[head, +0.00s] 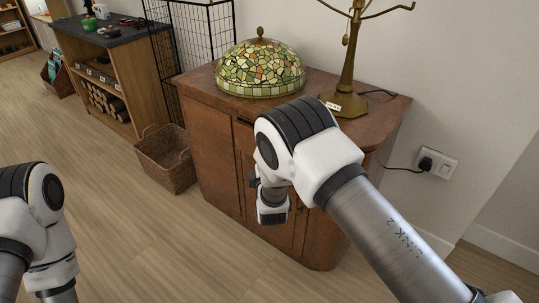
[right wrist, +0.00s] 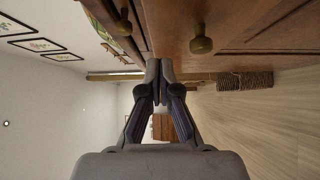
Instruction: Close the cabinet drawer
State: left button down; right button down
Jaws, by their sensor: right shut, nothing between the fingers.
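The brown wooden cabinet (head: 215,150) stands against the wall, and my right arm hides much of its front. In the right wrist view, turned sideways, the cabinet's drawer front (right wrist: 168,22) shows at the top with a round brass knob (right wrist: 201,45). A dark gap shows between the drawer and the cabinet top; how far the drawer sticks out is unclear. My right gripper (right wrist: 159,68) is shut and empty, its tips beside the drawer front, apart from the knob; contact cannot be told. In the head view its fingers are hidden. Only my left arm's links show at lower left.
A stained-glass lampshade (head: 260,70) and a brass lamp base (head: 345,103) stand on the cabinet top. A wicker basket (head: 167,160) sits on the floor left of the cabinet. A wire rack (head: 205,40) stands behind. The floor in front is clear.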

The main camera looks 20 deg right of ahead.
jog(key=shift+w+d, duration=0.5)
jog(key=shift+d, duration=0.25)
jog(key=shift+w+d, duration=0.5)
jog(key=shift+d, duration=0.25)
jog(key=shift+w+d+r+b, duration=0.25)
jog(key=shift+w+d+b, duration=0.55)
jog(key=shift+d, duration=0.4)
jog(key=shift+w, duration=0.1)
